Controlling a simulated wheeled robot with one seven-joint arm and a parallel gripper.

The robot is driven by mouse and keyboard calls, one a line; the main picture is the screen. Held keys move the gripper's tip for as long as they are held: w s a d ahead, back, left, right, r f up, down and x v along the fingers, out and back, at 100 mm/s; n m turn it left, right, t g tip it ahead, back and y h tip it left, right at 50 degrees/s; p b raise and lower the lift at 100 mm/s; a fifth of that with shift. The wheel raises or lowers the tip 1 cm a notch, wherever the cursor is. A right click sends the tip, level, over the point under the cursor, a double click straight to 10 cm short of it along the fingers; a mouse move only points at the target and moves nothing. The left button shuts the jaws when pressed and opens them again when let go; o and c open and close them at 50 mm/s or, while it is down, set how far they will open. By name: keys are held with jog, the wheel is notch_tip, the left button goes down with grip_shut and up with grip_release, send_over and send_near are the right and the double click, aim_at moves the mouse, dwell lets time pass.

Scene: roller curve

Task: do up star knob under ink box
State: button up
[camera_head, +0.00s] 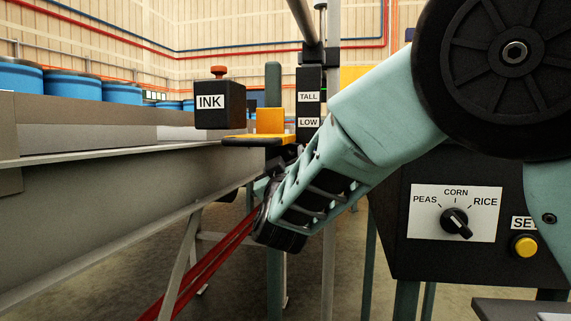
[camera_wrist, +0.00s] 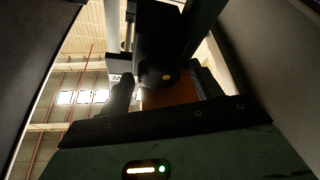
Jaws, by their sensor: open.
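The ink box (camera_head: 220,105) is a black box with a white INK label, in the left middle of the head view. A dark rounded part with a yellow dot (camera_wrist: 166,76) shows near the middle of the wrist view; it looks like the star knob, but shadow hides its lobes. In the head view no star knob shows. My gripper (camera_wrist: 164,88) is open, seen from the wrist looking upward, with the dark part between or just beyond its fingers. I cannot tell whether they touch it. In the head view my gripper is largely hidden beside the rail end.
A red knob (camera_head: 218,72) tops the ink box. A yellow block (camera_head: 270,120) on a dark plate stands right of it. A grey rail (camera_head: 120,200) runs along the left, close to my wrist. Blue drums (camera_head: 75,86) stand behind. A dial panel (camera_head: 455,213) is at right.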

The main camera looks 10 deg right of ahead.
jog(key=c, duration=1)
jog(key=shift+m, duration=0.5)
jog(key=m+g+h+b, duration=0.1)
jog(key=m+h, duration=0.1)
jog(key=m, duration=0.3)
jog(key=m+g+h+b, duration=0.1)
jog(key=m+h, duration=0.2)
jog(key=m, duration=0.3)
jog(key=m+g+h, duration=0.1)
jog(key=m+h, duration=0.2)
jog(key=m, duration=0.3)
jog(key=shift+a+f+g+b, duration=0.1)
jog(key=shift+f+g+b, duration=0.05)
jog(key=shift+g+b, duration=0.2)
jog(key=shift+m+h, duration=0.3)
jog(key=o, duration=1)
